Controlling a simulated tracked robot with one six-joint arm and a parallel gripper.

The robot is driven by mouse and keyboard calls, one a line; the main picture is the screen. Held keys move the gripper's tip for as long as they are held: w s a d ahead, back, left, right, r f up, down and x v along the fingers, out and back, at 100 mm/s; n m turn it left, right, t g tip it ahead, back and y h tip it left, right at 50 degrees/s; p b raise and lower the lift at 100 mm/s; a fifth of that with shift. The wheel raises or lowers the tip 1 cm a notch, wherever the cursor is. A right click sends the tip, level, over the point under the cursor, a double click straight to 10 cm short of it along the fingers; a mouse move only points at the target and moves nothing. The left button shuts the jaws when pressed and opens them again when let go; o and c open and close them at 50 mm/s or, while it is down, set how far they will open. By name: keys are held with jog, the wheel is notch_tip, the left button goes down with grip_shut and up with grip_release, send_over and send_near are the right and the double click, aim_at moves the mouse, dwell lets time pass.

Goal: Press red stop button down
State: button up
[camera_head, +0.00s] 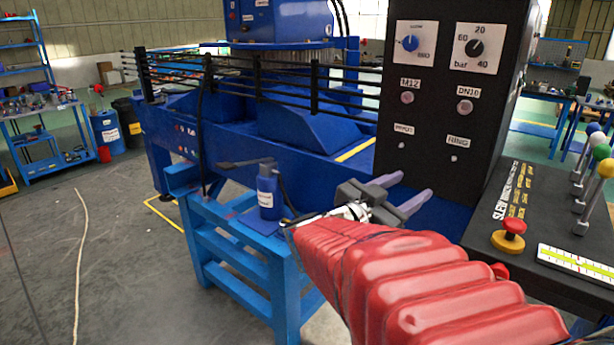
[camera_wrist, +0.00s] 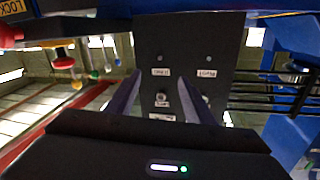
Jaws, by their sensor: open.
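A red mushroom stop button (camera_head: 514,227) on a yellow base sits on the dark console (camera_head: 545,225) at the right of the head view. It stands up from its base. My gripper (camera_head: 414,185) is open and empty, left of and higher in the picture than the button, in front of the black panel. In the wrist view, which looks upside down, my two fingers (camera_wrist: 160,78) are spread towards the panel. A red knob with a yellow base (camera_wrist: 64,62) at the left there looks like the same button. Nothing is between the fingers.
Levers with coloured balls (camera_head: 592,165) stand on the console behind the button, with a level gauge (camera_head: 577,263) beside it. Another red knob (camera_head: 500,271) is partly hidden by my arm. The black panel (camera_head: 440,130) rises at the back. A blue bottle (camera_head: 268,192) stands left.

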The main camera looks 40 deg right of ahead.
jog(key=s+d+f+m+g, duration=0.1)
jog(key=s+m+g, duration=0.2)
jog(key=s+g, duration=0.4)
jog(key=m+g+y, duration=0.2)
jog(key=g+y, duration=0.1)
send_near(522, 222)
jog(key=f, duration=0.1)
jog(key=shift+w+a, duration=0.3)
jog(key=shift+w, duration=0.15)
jog(key=shift+d, duration=0.15)
jog(key=shift+r+x, duration=0.15)
jog(key=shift+x, duration=3.25)
jog(key=shift+r+x, duration=0.15)
jog(key=shift+x, duration=3.2)
jog(key=shift+c, duration=0.5)
grip_shut()
